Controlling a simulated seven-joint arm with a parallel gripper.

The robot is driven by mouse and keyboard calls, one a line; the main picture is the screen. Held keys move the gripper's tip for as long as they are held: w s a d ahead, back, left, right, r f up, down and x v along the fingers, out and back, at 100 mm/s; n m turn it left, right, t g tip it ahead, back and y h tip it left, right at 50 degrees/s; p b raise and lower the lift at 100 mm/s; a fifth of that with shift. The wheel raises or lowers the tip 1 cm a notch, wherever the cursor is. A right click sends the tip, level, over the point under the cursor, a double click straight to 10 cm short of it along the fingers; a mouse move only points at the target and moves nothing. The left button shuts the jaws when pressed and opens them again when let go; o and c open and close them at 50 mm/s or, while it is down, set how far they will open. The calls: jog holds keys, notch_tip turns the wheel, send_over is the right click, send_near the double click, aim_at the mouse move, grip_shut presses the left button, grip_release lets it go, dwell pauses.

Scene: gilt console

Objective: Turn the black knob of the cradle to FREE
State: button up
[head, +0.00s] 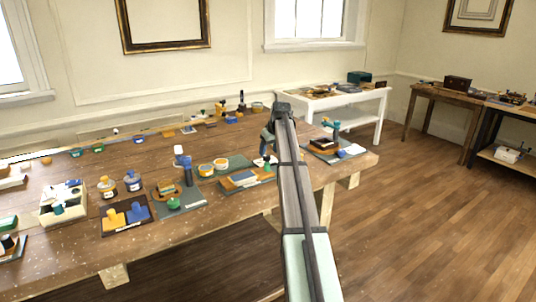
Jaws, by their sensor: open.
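My arm reaches from the bottom of the head view over the right part of the long wooden table (130,240). My gripper (264,153) hangs down at its far end, small and partly hidden by my arm. It is open, low over the tabletop near a small white item. I cannot make out with certainty the cradle, its black knob or the FREE mark. A grey board (325,158) with a dark block (324,143) and a teal item (336,128) lies right of my arm, apart from the gripper.
Several small things line the back edge. A white table (335,97) stands behind. Floor is clear at right.

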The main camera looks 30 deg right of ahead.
jog(key=v, duration=1)
jog(key=shift+s+r, duration=0.2)
jog(key=shift+r, duration=0.1)
jog(key=shift+a, duration=0.1)
